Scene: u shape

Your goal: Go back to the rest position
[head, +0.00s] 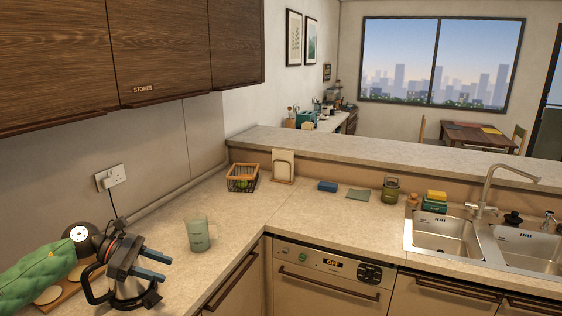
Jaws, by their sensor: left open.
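My left gripper (167,269) is at the lower left, with its green-sleeved arm coming in from the left edge. Its two blue-tipped fingers are apart, point right, and hold nothing. It hovers over or in front of a steel kettle (127,289) with a black handle, hiding the kettle's top. I cannot tell whether they touch. My right gripper is not in view.
A wire basket (242,178) sits in the corner. A sink (443,238) is at right. Dark wood cupboards (160,45) hang above. A wooden board (68,292) lies beside the kettle.

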